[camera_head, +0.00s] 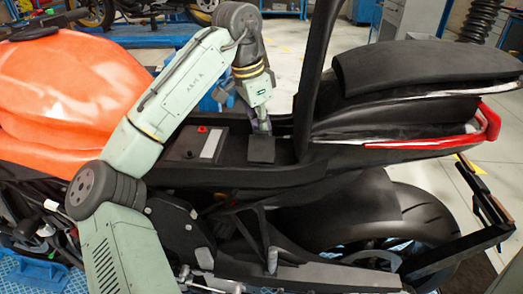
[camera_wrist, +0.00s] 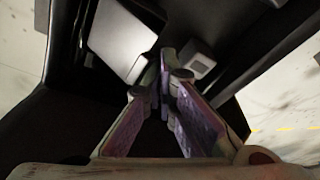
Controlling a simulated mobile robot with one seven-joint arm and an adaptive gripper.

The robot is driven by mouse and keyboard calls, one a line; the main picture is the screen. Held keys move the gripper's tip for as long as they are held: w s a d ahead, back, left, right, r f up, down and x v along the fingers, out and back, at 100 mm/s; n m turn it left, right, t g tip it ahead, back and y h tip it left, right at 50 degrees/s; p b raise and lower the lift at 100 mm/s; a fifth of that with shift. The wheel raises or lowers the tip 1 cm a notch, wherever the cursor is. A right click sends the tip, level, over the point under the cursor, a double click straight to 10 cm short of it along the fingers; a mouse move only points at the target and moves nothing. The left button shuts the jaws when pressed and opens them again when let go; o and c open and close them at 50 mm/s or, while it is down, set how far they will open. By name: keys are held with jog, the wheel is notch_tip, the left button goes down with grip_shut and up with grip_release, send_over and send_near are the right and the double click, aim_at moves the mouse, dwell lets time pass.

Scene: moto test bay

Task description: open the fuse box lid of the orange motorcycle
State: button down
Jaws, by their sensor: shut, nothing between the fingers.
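The orange motorcycle (camera_head: 70,90) fills the head view, with its tank at left. A small dark square lid (camera_head: 261,149), which looks like the fuse box lid, sits in the open bay under the seat area and appears closed. My gripper (camera_head: 262,130) points down at the lid's far edge; I cannot tell if it touches. In the wrist view the purple-padded fingers of my gripper (camera_wrist: 165,60) are shut and empty. A small grey box (camera_wrist: 198,64), likely the fuse box, shows just right of the fingertips, partly hidden by them.
A battery with a pale label (camera_head: 211,143) lies left of the lid; the label also shows in the wrist view (camera_wrist: 122,38). A tall black upright panel (camera_head: 318,60) stands right of my gripper. The tail seat (camera_head: 430,68) is further right.

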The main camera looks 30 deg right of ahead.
aim_at(264, 147)
jog(key=shift+s+a+f, duration=0.3)
jog(key=shift+s+a, duration=0.1)
jog(key=shift+s, duration=0.25)
jog(key=shift+a+r, duration=0.1)
jog(key=shift+r, duration=0.15)
jog(key=shift+s+a+r, duration=0.35)
jog(key=shift+s+r, duration=0.05)
jog(key=shift+s, duration=0.05)
jog(key=shift+s+a, duration=0.15)
jog(key=shift+s+a+r, duration=0.2)
jog(key=shift+s+a, duration=0.05)
jog(key=shift+s, duration=0.15)
jog(key=shift+s+a, duration=0.15)
dwell(0.4)
